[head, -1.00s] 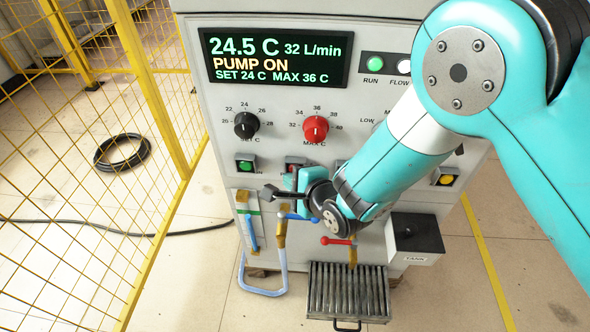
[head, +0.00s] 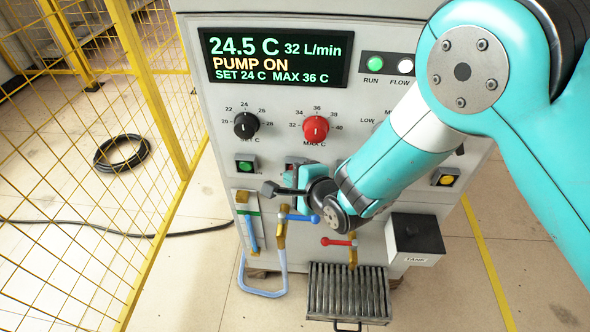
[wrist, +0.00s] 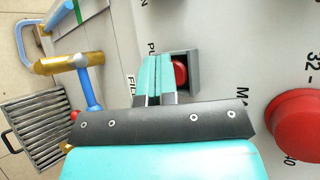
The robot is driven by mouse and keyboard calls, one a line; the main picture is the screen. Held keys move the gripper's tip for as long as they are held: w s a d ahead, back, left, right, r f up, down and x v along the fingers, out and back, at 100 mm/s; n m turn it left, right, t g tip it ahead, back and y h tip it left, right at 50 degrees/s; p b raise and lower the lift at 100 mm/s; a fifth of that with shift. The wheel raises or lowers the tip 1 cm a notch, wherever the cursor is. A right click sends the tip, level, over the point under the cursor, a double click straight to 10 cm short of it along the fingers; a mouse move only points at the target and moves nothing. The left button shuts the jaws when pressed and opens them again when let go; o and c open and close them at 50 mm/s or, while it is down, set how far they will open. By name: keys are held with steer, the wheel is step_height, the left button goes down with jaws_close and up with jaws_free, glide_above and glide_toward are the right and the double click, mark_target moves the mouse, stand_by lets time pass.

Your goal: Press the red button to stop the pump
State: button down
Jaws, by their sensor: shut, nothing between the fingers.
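The red button (wrist: 180,72) sits in a square grey housing on the panel in the wrist view, partly covered by my gripper. The gripper (head: 293,174) is close in front of the panel in the head view.
A green button (head: 245,166) is left of the gripper, a yellow button (head: 445,179) right. A black knob (head: 246,125) and red knob (head: 316,128) sit above. Blue (head: 300,217) and red (head: 338,242) valve handles are below. A yellow mesh fence (head: 90,180) stands left.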

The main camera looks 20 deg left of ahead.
steer(key=shift+w, duration=0.2)
steer(key=shift+s, duration=0.1)
steer(key=shift+s+d, duration=0.2)
steer(key=shift+s, duration=0.6)
steer(key=s, duration=0.2)
steer(key=s+d, duration=0.1)
steer(key=s, duration=0.2)
stand_by(0.4)
stand_by(0.3)
